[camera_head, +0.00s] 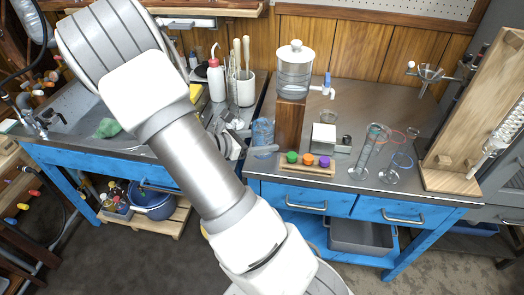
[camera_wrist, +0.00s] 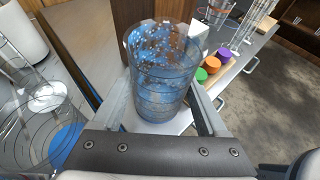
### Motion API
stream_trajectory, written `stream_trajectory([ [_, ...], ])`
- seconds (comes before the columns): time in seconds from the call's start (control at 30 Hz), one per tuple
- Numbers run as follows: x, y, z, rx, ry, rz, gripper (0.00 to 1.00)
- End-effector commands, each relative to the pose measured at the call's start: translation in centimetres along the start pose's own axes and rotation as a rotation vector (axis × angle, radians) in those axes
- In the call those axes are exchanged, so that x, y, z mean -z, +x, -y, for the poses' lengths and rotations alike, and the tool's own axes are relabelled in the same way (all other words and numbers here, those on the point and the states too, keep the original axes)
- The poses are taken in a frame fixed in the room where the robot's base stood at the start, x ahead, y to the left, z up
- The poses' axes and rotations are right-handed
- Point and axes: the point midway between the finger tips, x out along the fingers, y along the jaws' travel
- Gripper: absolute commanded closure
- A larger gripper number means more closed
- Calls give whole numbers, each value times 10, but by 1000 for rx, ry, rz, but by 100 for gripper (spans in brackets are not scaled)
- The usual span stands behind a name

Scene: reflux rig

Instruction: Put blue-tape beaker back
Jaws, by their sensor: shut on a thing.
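The clear glass beaker with blue on it (camera_wrist: 163,75) stands between the fingers of my gripper (camera_wrist: 163,108) in the wrist view. The gripper is shut on its sides. In the head view the beaker (camera_head: 263,131) shows bluish at the left front edge of the metal-topped bench, left of the wooden block. My gripper (camera_head: 256,141) reaches it from the left. The beaker looks upright. I cannot tell whether its base touches the bench top.
The wooden block (camera_head: 289,124) carries a clear lidded tank. A rack with green, orange and purple caps (camera_head: 307,165) lies to the right. A tall glass cylinder (camera_head: 367,154) and more glassware stand further right. Clear glassware (camera_wrist: 45,95) also shows at the left of the wrist view.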

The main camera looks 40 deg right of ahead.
Motion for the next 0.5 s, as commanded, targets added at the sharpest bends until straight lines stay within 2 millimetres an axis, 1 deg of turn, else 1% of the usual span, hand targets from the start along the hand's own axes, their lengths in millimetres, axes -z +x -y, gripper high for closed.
stream_trajectory([
  [0.03, 11, 4, 0, 1, -4, 1, 90],
  [0.1, 21, 9, 0, 1, -3, 2, 90],
  [0.2, 31, 12, 0, 1, -2, 1, 90],
  [0.5, 31, 12, 0, 0, 0, 0, 90],
])
